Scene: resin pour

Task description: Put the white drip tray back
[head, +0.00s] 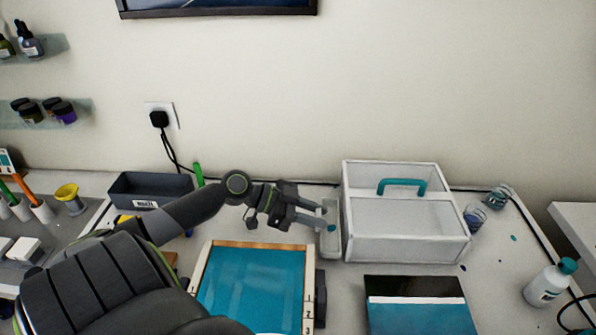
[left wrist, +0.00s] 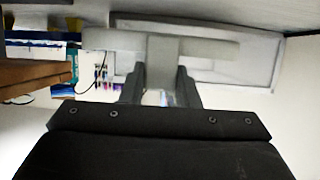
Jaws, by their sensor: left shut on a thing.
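The white drip tray (head: 331,243) is a narrow pale piece at the left side of the white box (head: 400,240). My left gripper (head: 327,220) comes from the left and is shut on it. In the left wrist view the tray (left wrist: 210,48) spans the picture as a pale bar, with a stem between the fingers of my left gripper (left wrist: 160,88). The tray lies close along the box's left wall; I cannot tell whether they touch. My right gripper is not in view.
The box has a teal handle (head: 402,183). A wood-framed blue panel (head: 250,285) and a dark and teal panel (head: 418,310) lie in front. A dark bin (head: 150,190) stands left. Small cups (head: 473,217) and a white bottle (head: 548,284) stand right.

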